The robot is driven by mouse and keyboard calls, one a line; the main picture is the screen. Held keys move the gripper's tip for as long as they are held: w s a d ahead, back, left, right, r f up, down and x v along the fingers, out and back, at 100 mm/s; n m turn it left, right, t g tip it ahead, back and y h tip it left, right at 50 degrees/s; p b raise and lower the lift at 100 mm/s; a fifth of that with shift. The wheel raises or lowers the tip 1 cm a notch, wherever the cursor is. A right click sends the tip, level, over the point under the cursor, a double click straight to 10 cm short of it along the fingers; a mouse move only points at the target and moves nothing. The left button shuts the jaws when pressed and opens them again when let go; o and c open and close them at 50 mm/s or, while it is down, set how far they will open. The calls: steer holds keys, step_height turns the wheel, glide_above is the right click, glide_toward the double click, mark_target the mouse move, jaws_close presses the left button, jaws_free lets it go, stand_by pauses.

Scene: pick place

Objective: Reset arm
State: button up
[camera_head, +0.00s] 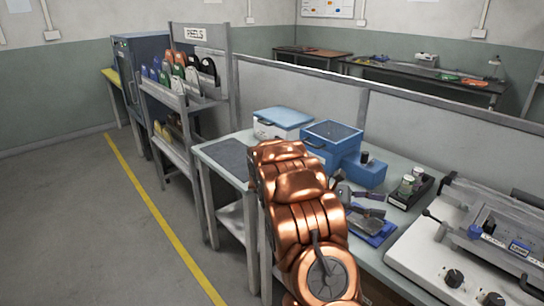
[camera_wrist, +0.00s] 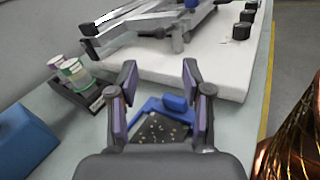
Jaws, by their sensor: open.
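My gripper (camera_wrist: 158,108) is open in the wrist view, with its two purple-padded fingers apart and nothing between the pads. In the head view my copper-coloured arm reaches over the workbench (camera_head: 408,219), and the gripper (camera_head: 359,201) shows partly behind it. A blue tray (camera_wrist: 150,104) with a dark surface and small gold-coloured bits lies on the bench beyond the gripper fingers. The same blue tray (camera_head: 377,240) shows beside the arm in the head view. I cannot tell the exact height of the gripper above it.
A white machine (camera_head: 470,250) takes up the bench's right side. A dark rack with small containers (camera_head: 411,186) stands beside it. Blue boxes (camera_head: 331,132) and a white-blue box (camera_head: 281,122) stand behind my arm. A reel shelf (camera_head: 185,95) is at left. The floor at left is clear.

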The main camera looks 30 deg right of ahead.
steer(key=shift+a+r, duration=0.15)
steer(key=shift+a, duration=0.05)
steer(key=s+a+r+m+t+y+p, duration=0.2)
steer(key=s+a+t+y+p, duration=0.1)
steer(key=a, duration=1)
steer(key=s+a+r+m+t+y+p, duration=0.1)
steer(key=s+a+r+t+y+p, duration=0.1)
steer(key=a, duration=1.2)
steer(key=s+a+r+m+t+y+p, duration=0.2)
steer(key=s+a+t+y+p, duration=0.2)
steer(key=a, duration=1)
steer(key=s+t+y, duration=0.2)
steer(key=s+t, duration=0.1)
steer(key=s, duration=0.1)
steer(key=shift+s+r+m, duration=0.25)
steer(key=shift+r+m, duration=0.05)
